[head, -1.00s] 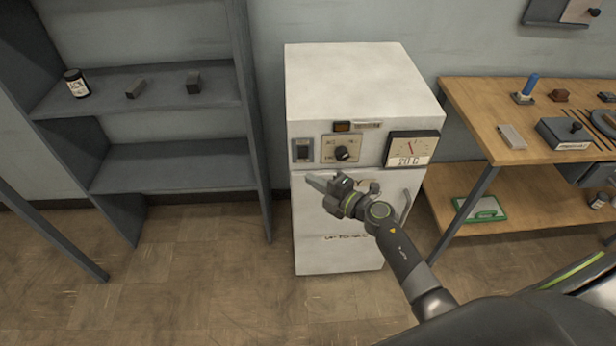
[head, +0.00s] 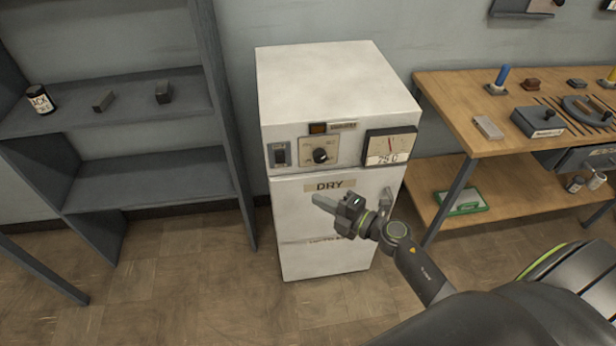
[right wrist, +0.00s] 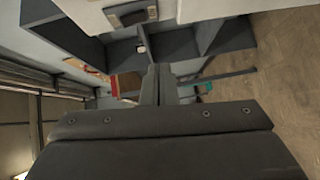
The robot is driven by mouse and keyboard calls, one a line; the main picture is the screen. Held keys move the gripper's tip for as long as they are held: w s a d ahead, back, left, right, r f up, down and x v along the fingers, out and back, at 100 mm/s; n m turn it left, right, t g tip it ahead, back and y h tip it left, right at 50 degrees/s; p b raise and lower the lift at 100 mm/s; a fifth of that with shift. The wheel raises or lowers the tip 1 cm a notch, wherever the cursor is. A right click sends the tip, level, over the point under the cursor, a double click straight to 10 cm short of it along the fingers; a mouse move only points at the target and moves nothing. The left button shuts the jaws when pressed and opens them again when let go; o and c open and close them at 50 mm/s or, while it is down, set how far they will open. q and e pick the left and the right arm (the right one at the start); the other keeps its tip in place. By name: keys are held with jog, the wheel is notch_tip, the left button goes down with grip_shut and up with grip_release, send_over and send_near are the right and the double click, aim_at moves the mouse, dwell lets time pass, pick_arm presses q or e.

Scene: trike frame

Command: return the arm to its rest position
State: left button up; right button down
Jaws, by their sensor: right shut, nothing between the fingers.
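My right gripper (head: 326,204) is in front of the lower door of a white oven-like cabinet (head: 335,85) in the head view. Its fingers are together and hold nothing. It appears apart from the door, just below the "DRY" label. In the right wrist view the shut fingers (right wrist: 158,84) point away from the camera, with nothing between them. My right arm comes in from the lower right. My left gripper is not in view.
A grey shelf unit (head: 140,185) stands on the left, holding a black jar (head: 40,99) and small dark blocks. A wooden workbench (head: 465,100) with tools stands on the right. Open floor (head: 190,290) lies in front of the cabinet.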

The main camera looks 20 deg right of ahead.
jog(key=shift+f, duration=0.1)
jog(key=s+d+f+m+g+h, duration=0.1)
jog(key=s+d+f+m+h, duration=0.3)
jog(key=f, duration=0.5)
jog(key=s+d+f+m+g+h, duration=0.2)
jog(key=s+f+m, duration=0.45)
jog(key=f, duration=0.35)
jog(key=s+d+f+m+g+h, duration=0.1)
jog(key=s+d+f+m+h, duration=0.3)
jog(key=f, duration=0.5)
jog(key=s+a+f+m+g, duration=0.1)
jog(key=s+f+m+g, duration=0.2)
jog(key=s, duration=0.6)
jog(key=s+a+f+m+g, duration=0.2)
jog(key=s+f, duration=0.4)
jog(key=s, duration=0.3)
jog(key=s+a+f+m+g, duration=0.1)
jog(key=s+f+m+g, duration=0.3)
jog(key=s, duration=0.6)
jog(key=shift+a+f+g+y, duration=0.3)
jog(key=shift+a+f+y, duration=0.1)
jog(key=shift+f, duration=0.25)
